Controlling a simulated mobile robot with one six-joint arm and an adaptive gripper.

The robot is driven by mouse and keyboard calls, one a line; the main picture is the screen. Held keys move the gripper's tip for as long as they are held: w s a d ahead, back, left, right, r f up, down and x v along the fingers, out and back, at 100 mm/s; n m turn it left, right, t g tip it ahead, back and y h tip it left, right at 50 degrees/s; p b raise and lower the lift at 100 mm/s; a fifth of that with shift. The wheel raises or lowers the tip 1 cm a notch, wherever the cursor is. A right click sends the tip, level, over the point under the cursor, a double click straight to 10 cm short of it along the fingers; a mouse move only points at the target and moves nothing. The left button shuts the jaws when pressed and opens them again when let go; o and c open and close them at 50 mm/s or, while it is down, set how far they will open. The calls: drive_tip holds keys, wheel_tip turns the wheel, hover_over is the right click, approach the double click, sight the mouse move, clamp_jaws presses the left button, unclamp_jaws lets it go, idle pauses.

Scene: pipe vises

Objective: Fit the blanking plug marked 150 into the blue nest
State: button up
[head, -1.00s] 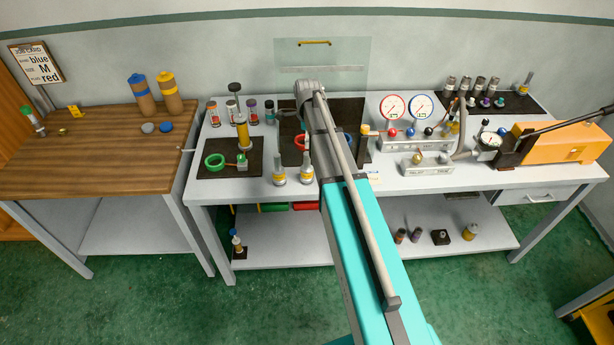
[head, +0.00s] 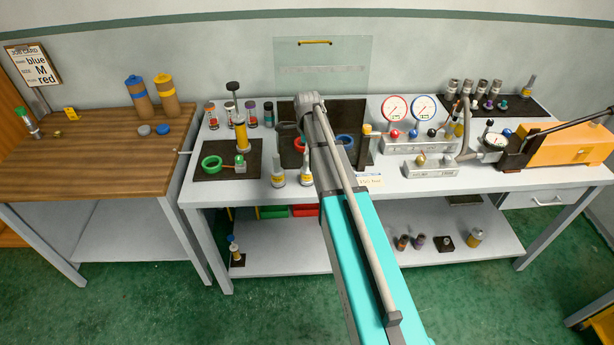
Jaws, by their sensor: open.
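A blue ring (head: 345,141), which looks like the blue nest, lies on the dark mat (head: 352,112) at the middle of the grey bench, partly behind my arm. A red ring (head: 299,144) lies left of it, also partly covered. I cannot read a 150 mark on any part, so I cannot tell which is the plug. Small capped cylinders stand at the back left (head: 251,114) and on the back right mat (head: 479,87). My arm reaches over the middle of the bench, and my gripper is hidden behind it.
Gauges (head: 396,109) and an orange pump (head: 560,149) take up the right side. A clear panel (head: 322,67) stands behind.

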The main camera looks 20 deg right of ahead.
sight(307, 169)
drive_tip(key=shift+f, duration=0.1)
drive_tip(key=shift+w+a+f+b, duration=0.1)
drive_tip(key=shift+f+b, duration=2.4)
drive_tip(key=shift+b, duration=0.1)
clamp_jaws()
